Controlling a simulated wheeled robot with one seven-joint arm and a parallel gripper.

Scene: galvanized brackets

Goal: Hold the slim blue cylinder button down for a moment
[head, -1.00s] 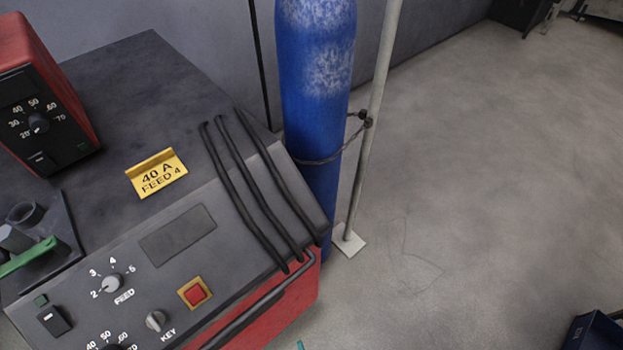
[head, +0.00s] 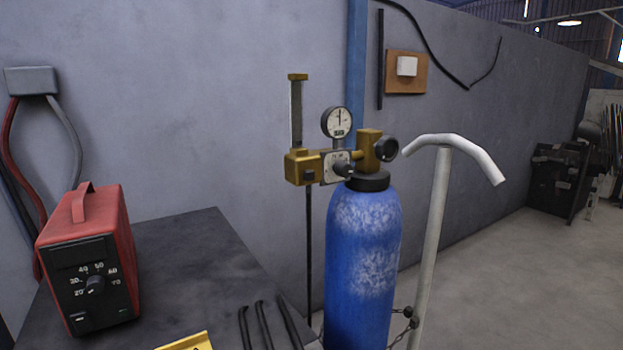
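I see no slim blue cylinder button in the head view. The blue things that show are a large gas cylinder (head: 362,255), upright with worn white patches, and a blue post on the wall behind it. A brass regulator (head: 308,166) with a round gauge (head: 337,122) sits on top of the cylinder. A white box (head: 407,66) is fixed to an orange-brown board on the wall; I cannot tell whether it is a button. My gripper is not in view.
A red power unit (head: 88,260) with a dial stands on the dark machine top (head: 190,250) at left. Black cables (head: 264,325) and a yellow sign (head: 187,342) show at the bottom. A pale trolley handle (head: 432,230) rises beside the cylinder. Floor is open at right.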

